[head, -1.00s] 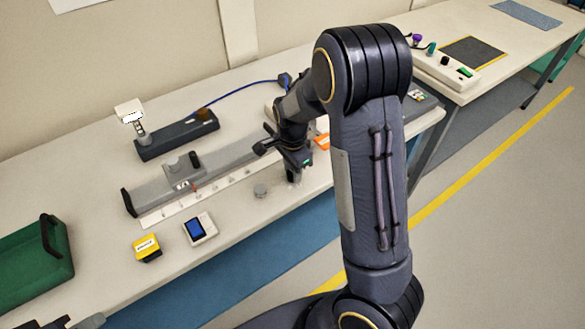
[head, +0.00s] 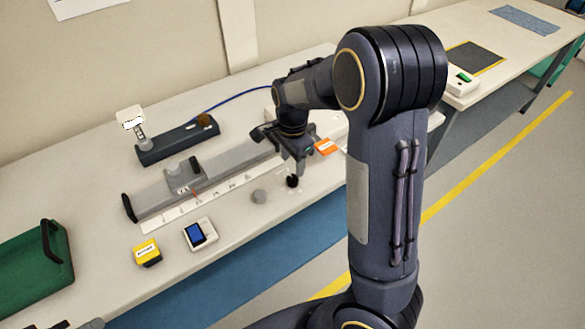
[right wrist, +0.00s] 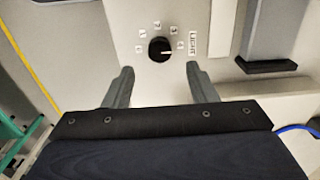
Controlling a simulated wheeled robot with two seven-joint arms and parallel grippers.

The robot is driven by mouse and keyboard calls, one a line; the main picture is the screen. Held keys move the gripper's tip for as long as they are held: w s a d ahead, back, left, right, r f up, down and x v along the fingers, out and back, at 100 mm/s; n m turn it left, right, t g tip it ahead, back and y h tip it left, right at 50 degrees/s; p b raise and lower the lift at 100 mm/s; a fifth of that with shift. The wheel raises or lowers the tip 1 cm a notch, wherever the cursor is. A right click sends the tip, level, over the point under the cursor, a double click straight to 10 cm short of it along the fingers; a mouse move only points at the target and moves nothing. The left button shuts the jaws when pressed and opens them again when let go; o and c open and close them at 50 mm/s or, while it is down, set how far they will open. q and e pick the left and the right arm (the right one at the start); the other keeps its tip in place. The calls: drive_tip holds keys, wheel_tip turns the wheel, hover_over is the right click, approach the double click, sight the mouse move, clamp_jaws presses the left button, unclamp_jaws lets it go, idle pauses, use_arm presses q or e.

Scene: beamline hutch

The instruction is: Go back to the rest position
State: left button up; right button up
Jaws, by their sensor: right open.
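My right gripper (head: 293,163) is open and empty above the bench, close to a black dial knob (head: 292,181). In the right wrist view its two fingers (right wrist: 159,72) stand apart, with the knob (right wrist: 160,50) on a pale plate beyond them. Numerals and a label reading "LIGHT" surround the knob. The fingers appear clear of it. A small dark part at the bottom left edge of the head view may be my left gripper (head: 78,324); its jaws cannot be made out.
The bench holds a grey rail (head: 205,182), a dark long box (head: 178,142), a yellow box (head: 147,252), a white meter (head: 200,234), a grey cylinder (head: 259,196) and a green tray (head: 32,262). An orange tag (head: 327,146) lies beside my right gripper. My right arm hides part of the bench.

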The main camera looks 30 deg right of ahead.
drive_tip(key=shift+r, duration=0.85)
drive_tip(key=shift+s+r, duration=0.1)
drive_tip(key=shift+s, duration=0.05)
drive_tip(key=s+a+r+n+t+y, duration=0.1)
drive_tip(key=s+a+r+n+t, duration=0.1)
drive_tip(key=s+n, duration=0.3)
drive_tip(key=s+a+r+n+t+y, duration=0.1)
drive_tip(key=s+a+r+n, duration=0.2)
drive_tip(key=s, duration=0.6)
drive_tip(key=s+a+r+n+t+y, duration=0.1)
drive_tip(key=s+a+r+n+t, duration=0.1)
drive_tip(key=s+n, duration=0.5)
drive_tip(key=shift+s+a+r+t+y, duration=0.15)
drive_tip(key=shift+s+r+t+y, duration=0.25)
drive_tip(key=shift+r, duration=0.35)
